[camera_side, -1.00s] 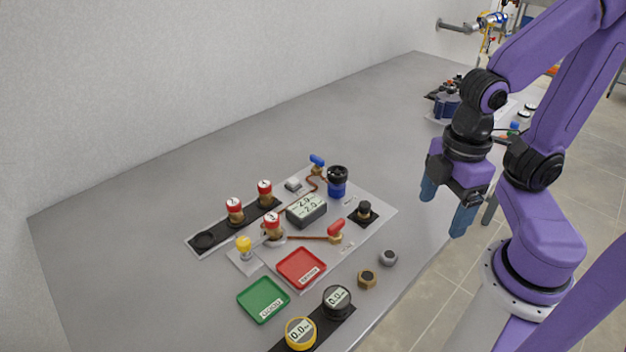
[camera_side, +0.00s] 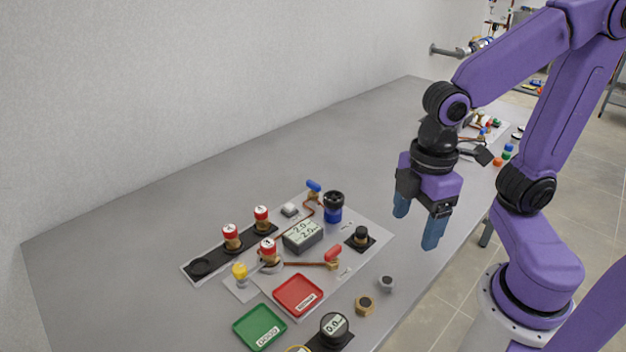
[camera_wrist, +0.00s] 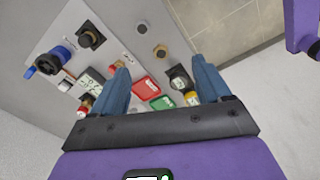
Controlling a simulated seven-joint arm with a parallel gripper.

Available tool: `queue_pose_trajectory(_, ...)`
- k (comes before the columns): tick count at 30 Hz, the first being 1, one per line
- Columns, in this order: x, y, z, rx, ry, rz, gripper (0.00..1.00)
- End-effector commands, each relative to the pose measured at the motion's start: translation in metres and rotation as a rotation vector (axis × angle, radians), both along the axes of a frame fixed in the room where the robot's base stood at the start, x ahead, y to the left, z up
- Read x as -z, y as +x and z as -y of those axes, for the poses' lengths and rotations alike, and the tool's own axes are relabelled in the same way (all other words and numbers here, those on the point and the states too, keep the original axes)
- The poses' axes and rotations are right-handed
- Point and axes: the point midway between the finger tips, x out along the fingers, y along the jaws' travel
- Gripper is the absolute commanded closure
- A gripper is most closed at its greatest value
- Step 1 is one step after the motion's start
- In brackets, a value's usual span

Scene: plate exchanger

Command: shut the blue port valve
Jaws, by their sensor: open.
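The blue port valve has a blue lever handle (camera_side: 313,186) on a brass body at the back of the grey panel, where a copper pipe meets it. The blue handle also shows at the left edge of the wrist view (camera_wrist: 29,72). A red-handled valve (camera_side: 333,253) sits on a copper pipe nearer the front. My gripper (camera_side: 416,222) is open and empty, in the air to the right of the panel and well apart from the blue valve. Its two blue fingers point down and also show in the wrist view (camera_wrist: 161,70).
A dark blue cylinder with a black top (camera_side: 333,207) stands close beside the blue valve. A display box (camera_side: 302,236), several red-capped fittings, a red tray (camera_side: 298,295) and a green tray (camera_side: 259,327) lie around. The table behind the panel is clear.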

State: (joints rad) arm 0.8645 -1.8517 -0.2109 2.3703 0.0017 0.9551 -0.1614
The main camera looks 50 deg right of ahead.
Motion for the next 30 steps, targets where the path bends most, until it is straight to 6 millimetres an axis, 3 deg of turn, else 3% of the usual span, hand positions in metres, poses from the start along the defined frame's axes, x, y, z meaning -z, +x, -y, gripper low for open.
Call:
queue_pose_trajectory(6,-0.019,0.090,-0.020,-0.090,-0.011,0.001,0.23)
queue_pose_trajectory(12,-0.028,0.175,-0.010,-0.181,-0.019,-0.001,0.23)
queue_pose_trajectory(17,-0.030,0.242,0.016,-0.256,-0.022,-0.004,0.23)
queue_pose_trajectory(21,-0.028,0.294,0.052,-0.319,-0.025,-0.006,0.23)
queue_pose_trajectory(25,-0.025,0.328,0.087,-0.370,-0.026,-0.009,0.23)
queue_pose_trajectory(30,-0.022,0.350,0.116,-0.412,-0.026,-0.009,0.23)
